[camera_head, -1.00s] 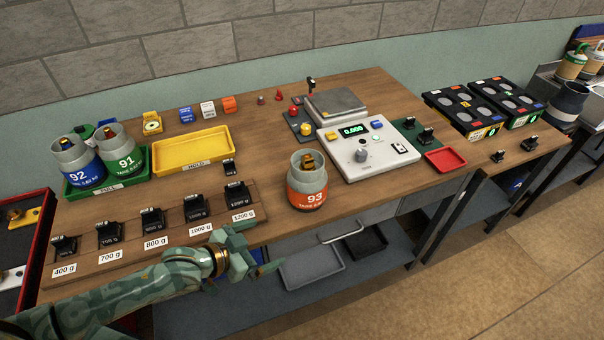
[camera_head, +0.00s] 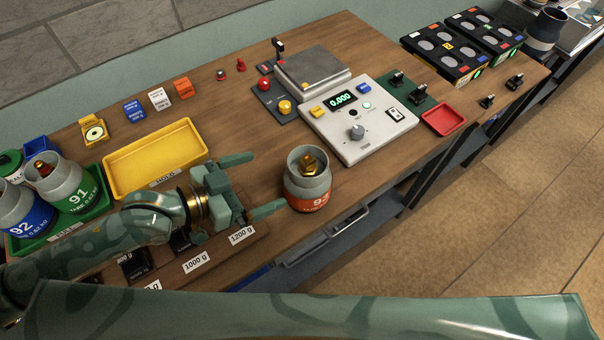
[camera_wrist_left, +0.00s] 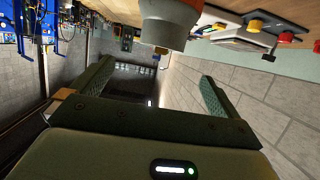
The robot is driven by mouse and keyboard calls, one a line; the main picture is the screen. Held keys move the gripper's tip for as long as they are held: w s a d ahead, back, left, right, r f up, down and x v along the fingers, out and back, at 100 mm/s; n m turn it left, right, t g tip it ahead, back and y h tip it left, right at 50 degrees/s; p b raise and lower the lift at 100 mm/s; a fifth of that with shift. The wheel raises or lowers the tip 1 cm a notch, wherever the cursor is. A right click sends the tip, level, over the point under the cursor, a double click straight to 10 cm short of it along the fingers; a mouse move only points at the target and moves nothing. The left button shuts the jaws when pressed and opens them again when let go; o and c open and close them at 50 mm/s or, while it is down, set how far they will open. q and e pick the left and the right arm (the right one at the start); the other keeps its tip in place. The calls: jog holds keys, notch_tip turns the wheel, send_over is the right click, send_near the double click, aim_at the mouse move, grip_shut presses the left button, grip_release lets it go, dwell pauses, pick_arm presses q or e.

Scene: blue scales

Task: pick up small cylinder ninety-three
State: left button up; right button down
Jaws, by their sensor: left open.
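Small cylinder 93 (camera_head: 307,188), grey with an orange label band and a brass valve, stands upright on the wooden table in front of the scale. My left gripper (camera_head: 267,180) is open just left of it, its two fingers spread and pointing towards the cylinder. Nothing is between the fingers, and there is still a gap to the cylinder. In the left wrist view the cylinder (camera_wrist_left: 168,28) appears upside down at the top, beyond the open left gripper (camera_wrist_left: 157,72). My right gripper is not in view.
Scale console (camera_head: 358,150) reads 0.000, with its weighing plate (camera_head: 312,68) behind. Yellow tray (camera_head: 152,160) and cylinders 91 (camera_head: 68,185) and 92 (camera_head: 22,212) are to the left. Labelled weights, partly hidden, lie below my left arm. Red tray (camera_head: 443,118) is to the right.

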aim_at(303, 164)
pick_arm(q)
jog(key=x, duration=0.6)
jog(key=b+x, duration=0.1)
jog(key=x, duration=0.6)
jog(key=shift+w+f, duration=0.25)
jog(key=shift+f, duration=0.05)
jog(key=shift+s+a, duration=0.1)
jog(key=shift+a, duration=0.05)
jog(key=shift+c, duration=0.9)
jog(key=c, duration=1.5)
jog(key=shift+r, duration=0.15)
jog(key=c, duration=0.4)
jog(key=shift+c, duration=0.2)
